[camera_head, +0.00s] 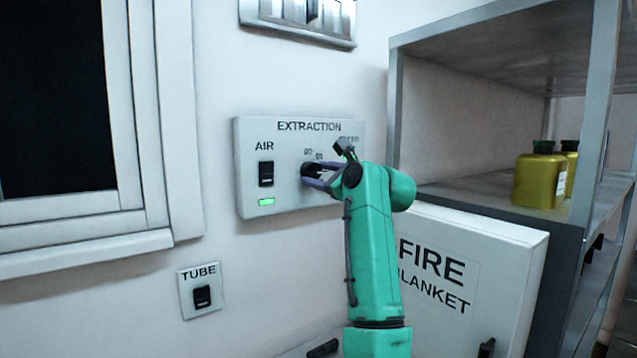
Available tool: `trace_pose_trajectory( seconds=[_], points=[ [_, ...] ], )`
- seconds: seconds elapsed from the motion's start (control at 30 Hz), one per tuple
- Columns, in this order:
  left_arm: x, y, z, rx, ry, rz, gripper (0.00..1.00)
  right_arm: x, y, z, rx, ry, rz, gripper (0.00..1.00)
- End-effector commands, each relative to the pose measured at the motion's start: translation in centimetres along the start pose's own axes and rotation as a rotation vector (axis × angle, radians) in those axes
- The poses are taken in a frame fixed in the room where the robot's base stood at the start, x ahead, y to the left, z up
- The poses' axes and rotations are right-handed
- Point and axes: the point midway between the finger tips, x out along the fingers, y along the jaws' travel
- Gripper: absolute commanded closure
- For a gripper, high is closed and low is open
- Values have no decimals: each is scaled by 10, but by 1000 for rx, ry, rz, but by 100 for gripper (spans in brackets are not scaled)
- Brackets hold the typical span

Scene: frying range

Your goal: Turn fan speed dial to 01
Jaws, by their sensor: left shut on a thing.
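The grey extraction panel (285,200) is on the wall, with the word EXTRACTION along its top. The dark fan speed dial (307,170) is on its right half, with small markings above it that look like 00 and 01. My left gripper (311,175) is shut on the dial, one finger above and one below. The green arm and wrist hide the right part of the panel and the rest of the scale. I cannot tell which mark the dial points to. My right gripper is not in view.
The panel's AIR switch (266,173) has a lit green lamp below it. A TUBE switch (202,296) is lower left. A white fire blanket box (480,270) is right of my arm. A metal shelf (480,190) holds yellow-green bottles (540,178).

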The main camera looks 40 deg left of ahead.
Motion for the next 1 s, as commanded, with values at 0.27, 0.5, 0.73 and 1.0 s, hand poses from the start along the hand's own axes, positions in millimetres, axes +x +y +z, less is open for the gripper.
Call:
trace_pose_trajectory(
  seconds=[0.27, 0.5, 0.73, 1.0],
  points=[
    [0, 0, 0, -261, -1, -2, 99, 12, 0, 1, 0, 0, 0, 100],
    [0, -1, 1, -489, -1, -3, 99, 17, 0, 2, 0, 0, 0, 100],
    [0, -2, 1, -691, -2, -3, 99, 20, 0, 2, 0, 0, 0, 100],
    [0, -2, 2, -866, -1, -3, 99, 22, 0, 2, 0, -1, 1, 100]
  ],
)
